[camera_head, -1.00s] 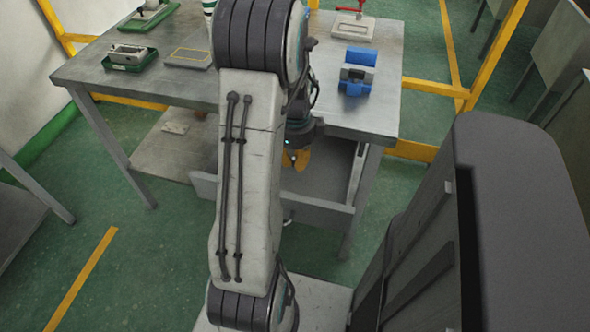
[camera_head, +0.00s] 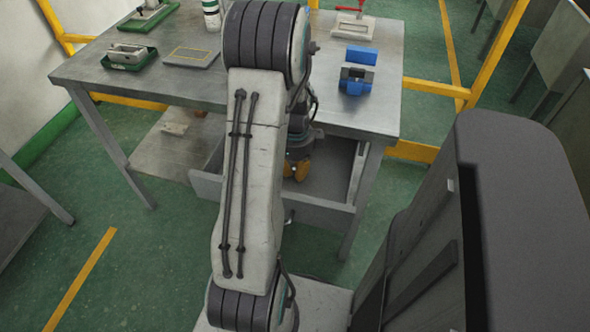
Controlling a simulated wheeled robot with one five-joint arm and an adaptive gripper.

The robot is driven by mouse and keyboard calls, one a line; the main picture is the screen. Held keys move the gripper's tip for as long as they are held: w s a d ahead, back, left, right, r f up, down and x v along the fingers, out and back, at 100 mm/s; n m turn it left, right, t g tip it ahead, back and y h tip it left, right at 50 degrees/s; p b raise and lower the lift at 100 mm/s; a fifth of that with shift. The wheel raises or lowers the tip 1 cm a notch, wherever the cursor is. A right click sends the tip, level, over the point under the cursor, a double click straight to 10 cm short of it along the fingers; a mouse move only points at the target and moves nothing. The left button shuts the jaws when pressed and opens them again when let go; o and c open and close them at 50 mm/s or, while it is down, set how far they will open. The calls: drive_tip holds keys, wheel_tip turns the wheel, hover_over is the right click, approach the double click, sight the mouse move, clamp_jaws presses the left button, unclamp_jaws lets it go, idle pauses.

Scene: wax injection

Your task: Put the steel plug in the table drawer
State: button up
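The table drawer (camera_head: 318,213) is pulled open under the right part of the grey metal table (camera_head: 215,90). My gripper (camera_head: 297,170), with orange fingers, points down into the drawer opening, behind the front panel. My arm covers its left side, so I cannot tell whether the fingers are open or shut. I cannot make out the steel plug in this view; it may be hidden by my gripper, my arm or the drawer front.
On the tabletop are a green tray with a metal part (camera_head: 130,57), a flat grey plate (camera_head: 191,57), a blue block (camera_head: 361,55), a blue-and-grey fixture (camera_head: 356,80) and a red-handled clamp (camera_head: 353,24). A lower shelf (camera_head: 170,145) sits left of the drawer.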

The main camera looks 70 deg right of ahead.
sight(295, 168)
drive_tip(key=o, duration=0.4)
drive_tip(key=shift+r, duration=0.1)
wheel_tip(295, 168, up, 12)
drive_tip(key=p, duration=0.2)
drive_tip(key=shift+r+p, duration=0.1)
drive_tip(key=shift+p, duration=0.2)
